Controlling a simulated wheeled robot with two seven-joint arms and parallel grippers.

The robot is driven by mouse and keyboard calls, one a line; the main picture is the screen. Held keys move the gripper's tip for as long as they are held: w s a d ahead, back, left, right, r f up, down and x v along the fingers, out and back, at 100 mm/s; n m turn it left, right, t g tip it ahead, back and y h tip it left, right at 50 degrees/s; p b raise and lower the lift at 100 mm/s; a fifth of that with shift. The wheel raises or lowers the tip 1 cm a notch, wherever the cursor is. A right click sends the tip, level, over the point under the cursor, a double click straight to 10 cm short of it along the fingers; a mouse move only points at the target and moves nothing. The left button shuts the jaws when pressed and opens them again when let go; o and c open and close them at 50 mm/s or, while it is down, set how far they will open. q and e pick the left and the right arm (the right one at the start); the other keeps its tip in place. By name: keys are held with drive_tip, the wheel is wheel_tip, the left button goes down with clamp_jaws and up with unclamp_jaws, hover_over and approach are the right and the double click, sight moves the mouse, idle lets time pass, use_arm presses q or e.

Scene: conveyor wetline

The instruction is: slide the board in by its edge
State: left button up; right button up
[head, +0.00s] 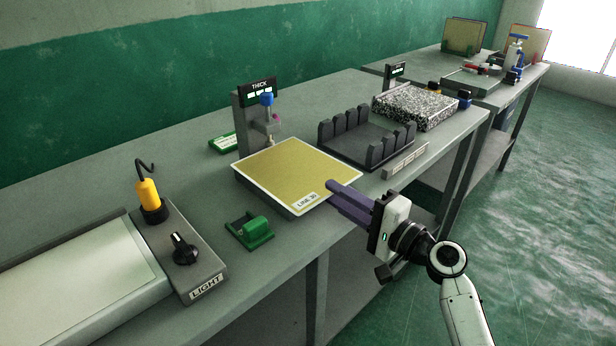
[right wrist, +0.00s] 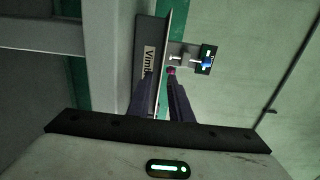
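The board is a flat yellow-green square panel (head: 290,168) with a pale rim and a white label at its front corner. It lies level on a grey base on the bench. My right gripper (head: 330,187) is at the board's right front edge, its dark fingers pointing at it. In the right wrist view, the fingers (right wrist: 161,76) stand apart, with a thin pale edge running between them. Whether they touch that edge cannot be told. My left gripper is in neither view.
A thickness gauge (head: 258,108) stands behind the board. A dark slotted rack (head: 368,142) and a speckled block (head: 415,105) are to its right. A green clamp-like piece (head: 250,231) and a light box with knob (head: 184,248) are to its left. The bench's front edge is close.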

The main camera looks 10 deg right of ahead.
drive_tip(key=v, duration=0.4)
drive_tip(key=shift+s+d, duration=0.1)
drive_tip(key=shift+s, duration=0.05)
idle(0.4)
drive_tip(key=o, duration=0.6)
drive_tip(key=shift+c, duration=0.2)
drive_tip(key=b+v, duration=0.1)
drive_tip(key=v, duration=0.9)
